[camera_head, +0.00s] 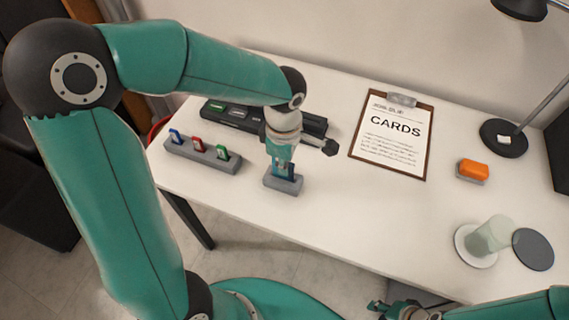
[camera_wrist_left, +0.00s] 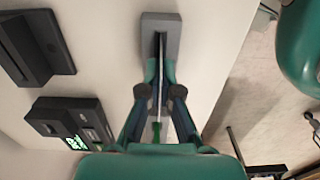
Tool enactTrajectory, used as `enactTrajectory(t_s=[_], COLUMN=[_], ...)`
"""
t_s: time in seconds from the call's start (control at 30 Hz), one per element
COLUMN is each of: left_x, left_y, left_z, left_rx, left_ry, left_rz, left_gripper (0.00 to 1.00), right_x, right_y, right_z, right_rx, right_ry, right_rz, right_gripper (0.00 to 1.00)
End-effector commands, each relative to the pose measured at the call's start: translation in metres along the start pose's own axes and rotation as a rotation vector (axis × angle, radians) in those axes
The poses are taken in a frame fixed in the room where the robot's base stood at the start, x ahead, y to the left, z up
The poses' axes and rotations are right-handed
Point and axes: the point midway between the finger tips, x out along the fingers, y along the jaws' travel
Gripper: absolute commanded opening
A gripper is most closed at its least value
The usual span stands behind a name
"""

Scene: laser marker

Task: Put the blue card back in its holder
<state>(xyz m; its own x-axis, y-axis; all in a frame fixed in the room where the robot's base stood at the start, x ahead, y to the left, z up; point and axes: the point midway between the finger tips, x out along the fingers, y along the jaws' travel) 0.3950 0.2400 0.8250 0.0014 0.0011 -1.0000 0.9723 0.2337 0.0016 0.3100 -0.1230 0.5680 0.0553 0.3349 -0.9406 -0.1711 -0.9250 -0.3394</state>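A small grey holder (camera_head: 283,184) with one slot stands near the table's front edge. It also shows in the left wrist view (camera_wrist_left: 174,37), its dark slot in line with my fingers. My left gripper (camera_head: 284,172) points down right over this holder. In the wrist view its fingertips (camera_wrist_left: 159,78) are close together on a thin card (camera_wrist_left: 158,95), seen edge-on. A dark blue patch shows between fingers and holder in the head view; the fingers hide most of the card. I cannot tell how deep the card sits in the slot. My right gripper (camera_head: 397,309) is low at the bottom edge, partly cut off.
A grey rack (camera_head: 205,157) with upright blue, red and green pieces stands to the left. A black device (camera_head: 312,124) is behind my gripper. A clipboard marked CARDS (camera_head: 391,140), an orange block (camera_head: 473,169), a glass (camera_head: 490,236) and a lamp stand right. The front middle is clear.

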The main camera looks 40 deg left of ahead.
Motion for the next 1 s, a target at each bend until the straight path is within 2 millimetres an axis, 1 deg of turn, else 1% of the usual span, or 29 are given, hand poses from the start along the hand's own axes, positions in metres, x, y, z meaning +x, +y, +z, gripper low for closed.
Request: enactTrajectory(t_s=[0.8,0.93,0.97,1.0], left_x=[0.016,0.014,0.014,0.014], left_y=[0.0,0.0,0.0,0.0], left_z=[0.0,0.0,0.0,0.0], left_rx=[0.0,0.0,0.0,0.0], left_ry=[0.0,0.0,0.0,0.0], left_rz=[0.0,0.0,0.0,0.0], left_gripper=[0.0,0.0,0.03,0.09], right_x=[0.015,0.014,0.014,0.014], right_y=[0.005,0.005,0.005,0.005], right_z=[0.0,0.0,0.0,0.0], right_rx=[0.0,0.0,0.0,0.0], right_ry=[0.0,0.0,0.0,0.0], right_rz=[0.0,0.0,0.0,0.0], right_gripper=[0.35,0.35,0.35,0.35])
